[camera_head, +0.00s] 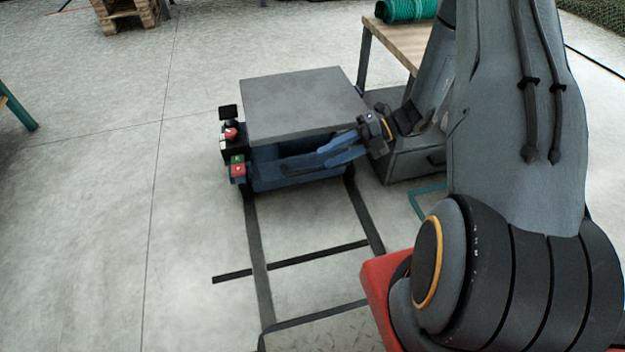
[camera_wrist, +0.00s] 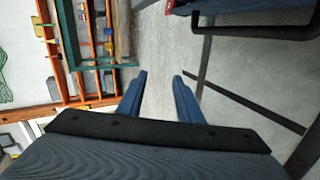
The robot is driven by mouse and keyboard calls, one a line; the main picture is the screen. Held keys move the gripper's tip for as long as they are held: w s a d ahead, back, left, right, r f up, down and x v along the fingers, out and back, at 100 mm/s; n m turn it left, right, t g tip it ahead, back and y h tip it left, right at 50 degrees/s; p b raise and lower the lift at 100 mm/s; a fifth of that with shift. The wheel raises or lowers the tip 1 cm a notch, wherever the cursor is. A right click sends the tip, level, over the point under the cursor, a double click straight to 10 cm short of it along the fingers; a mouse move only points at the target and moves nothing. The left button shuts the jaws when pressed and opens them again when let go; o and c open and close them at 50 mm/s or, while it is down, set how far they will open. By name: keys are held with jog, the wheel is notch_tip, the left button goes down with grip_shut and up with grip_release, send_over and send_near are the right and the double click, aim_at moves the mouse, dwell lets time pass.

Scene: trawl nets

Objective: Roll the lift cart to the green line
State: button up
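The lift cart has a flat grey top (camera_head: 300,103) and a blue lower body (camera_head: 270,172). It stands on the floor, with a control box with red and green buttons (camera_head: 237,168) at its left end. In the wrist view its black bar handle (camera_wrist: 255,30) shows at the upper right. My gripper (camera_head: 338,150) is at the cart's near right side; the wrist view shows its blue fingers (camera_wrist: 159,84) apart with bare floor between them, beside the handle. I cannot tell whether it touches the cart. A teal-green mark (camera_head: 420,200) lies right of the cart; I cannot tell if it is the green line.
Black floor lines (camera_head: 259,260) run from the cart toward me, with a crossing line (camera_head: 300,259). A wooden-topped table (camera_head: 400,40) with green rope (camera_head: 405,10) stands behind right. A pallet (camera_head: 125,22) is far left. The floor left of the cart is clear.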

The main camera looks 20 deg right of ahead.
aim_at(322, 169)
jog(key=w+d+f+m+t+b, duration=0.1)
jog(key=w+f+m+b, duration=0.1)
jog(key=f+m, duration=0.1)
jog(key=w+d+f+m+t+y+b, duration=0.1)
jog(key=w+f+m+t+b, duration=0.1)
jog(key=f, duration=0.3)
jog(key=w+d+f+m+t+b, duration=0.1)
jog(key=w+d+f+m+b, duration=0.1)
jog(key=f, duration=0.3)
jog(key=shift+d+m+y, duration=0.1)
jog(key=shift+m+y, duration=0.2)
jog(key=shift+m, duration=0.5)
jog(key=shift+b+x, duration=1.65)
jog(key=shift+x, duration=2.2)
jog(key=shift+w, duration=0.1)
grip_shut()
